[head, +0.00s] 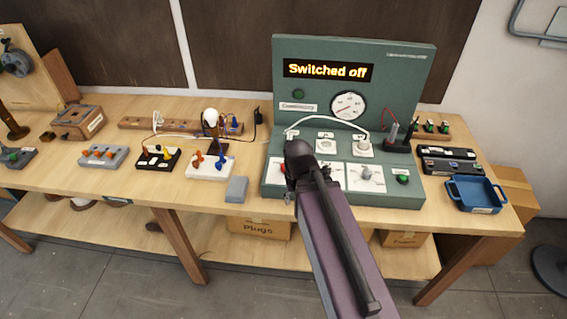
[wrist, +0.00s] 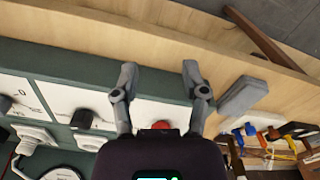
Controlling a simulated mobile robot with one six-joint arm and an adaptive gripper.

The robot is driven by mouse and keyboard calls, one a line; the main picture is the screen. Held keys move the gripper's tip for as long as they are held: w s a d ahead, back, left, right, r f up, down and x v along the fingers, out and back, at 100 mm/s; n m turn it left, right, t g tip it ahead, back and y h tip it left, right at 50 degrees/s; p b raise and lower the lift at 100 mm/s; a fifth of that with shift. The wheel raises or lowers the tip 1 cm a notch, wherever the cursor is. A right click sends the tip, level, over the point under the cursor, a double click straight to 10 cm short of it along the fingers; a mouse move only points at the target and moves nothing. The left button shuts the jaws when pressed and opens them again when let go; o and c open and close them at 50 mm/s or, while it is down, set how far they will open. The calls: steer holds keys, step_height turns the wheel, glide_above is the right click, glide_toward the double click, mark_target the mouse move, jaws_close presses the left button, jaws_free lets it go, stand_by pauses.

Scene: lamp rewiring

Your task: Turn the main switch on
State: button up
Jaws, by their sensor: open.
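The green control console (head: 425,70) stands on the bench, and its display (head: 328,71) reads "Switched off". Its sloped base carries white panels with a grey knob (head: 365,172) and a green button (head: 402,178). A red button (head: 283,168) shows beside my arm at the left panel. I cannot read which control is the main switch. My gripper (wrist: 160,72) is open and empty, over the console's front edge. In the wrist view the red button (wrist: 161,127) shows between its fingers, close to the palm; a dark knob (wrist: 82,119) is to the left. My arm hides the middle panel in the head view.
A grey block (head: 237,189) lies left of the console. Further left are terminal blocks (head: 210,165) and a lamp bulb (head: 210,118). A white cable (head: 325,119) arches over the console. A blue tray (head: 475,193) is at the right. The bench front edge is near.

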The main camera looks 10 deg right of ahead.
steer(key=shift+d, duration=0.25)
steer(key=o, duration=0.4)
steer(key=shift+d, duration=0.15)
steer(key=w+r+n+p, duration=0.4)
steer(key=w, duration=0.1)
steer(key=w+r+n+p, duration=0.4)
steer(key=w, duration=0.1)
steer(key=w+r+n+p, duration=0.4)
steer(key=w+n, duration=0.1)
steer(key=w, duration=0.1)
steer(key=shift+r, duration=0.1)
steer(key=shift+f, duration=0.2)
step_height(320, 180, down, 13)
steer(key=b, duration=1.3)
steer(key=shift+f+b, duration=0.2)
steer(key=shift+b, duration=0.1)
